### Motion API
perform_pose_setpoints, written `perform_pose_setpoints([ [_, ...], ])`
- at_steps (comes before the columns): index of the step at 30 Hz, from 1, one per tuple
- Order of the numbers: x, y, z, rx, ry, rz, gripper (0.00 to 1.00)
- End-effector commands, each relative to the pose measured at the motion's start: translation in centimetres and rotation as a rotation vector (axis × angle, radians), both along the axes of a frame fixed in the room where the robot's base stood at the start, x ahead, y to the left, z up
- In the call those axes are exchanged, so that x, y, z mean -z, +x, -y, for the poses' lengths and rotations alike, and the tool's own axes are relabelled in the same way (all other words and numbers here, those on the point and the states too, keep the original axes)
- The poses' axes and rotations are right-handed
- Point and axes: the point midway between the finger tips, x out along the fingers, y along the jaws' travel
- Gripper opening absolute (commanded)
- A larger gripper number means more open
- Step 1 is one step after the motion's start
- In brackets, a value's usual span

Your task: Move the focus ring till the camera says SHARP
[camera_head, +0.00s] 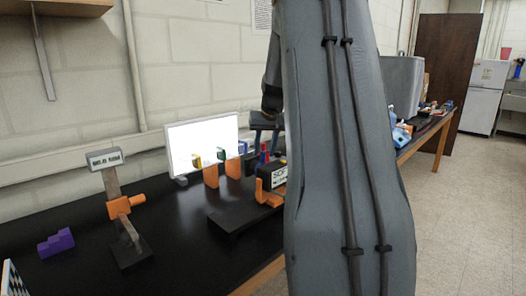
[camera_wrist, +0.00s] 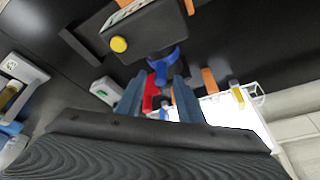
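The camera is a dark box (camera_head: 265,192) on the black table, partly hidden behind my arm. Its white display (camera_head: 279,177) begins with "SO", and the rest is covered. In the wrist view the camera body (camera_wrist: 150,30) is at the top, with a yellow button on it. A blue ring-like part (camera_wrist: 167,62) sits just below the body, and a red part (camera_wrist: 150,92) is beside it. I cannot tell which one is the focus ring. My gripper (camera_wrist: 159,82) is open, its fingers either side of the red part. The red part is close to the left finger; contact is unclear.
A bright white panel (camera_head: 203,143) stands behind orange posts (camera_head: 211,176) with coloured pieces. On the left are a stand with a small sign (camera_head: 104,158) and an orange clamp, and a purple stepped block (camera_head: 56,243). Bare table lies between them.

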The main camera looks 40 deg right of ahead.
Motion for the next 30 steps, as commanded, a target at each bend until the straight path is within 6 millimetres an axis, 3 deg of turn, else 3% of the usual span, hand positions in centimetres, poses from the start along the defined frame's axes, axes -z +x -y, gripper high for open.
perform_pose_setpoints([
  [6,1.7,0.7,0.2,-0.001,0.0,-0.001,0.34],
  [15,2.0,0.8,0.2,-0.001,0.0,0.0,0.34],
  [21,2.0,0.8,0.2,-0.001,0.0,0.0,0.0],
  [30,1.9,0.4,0.7,0.009,-0.014,0.001,0.0],
])
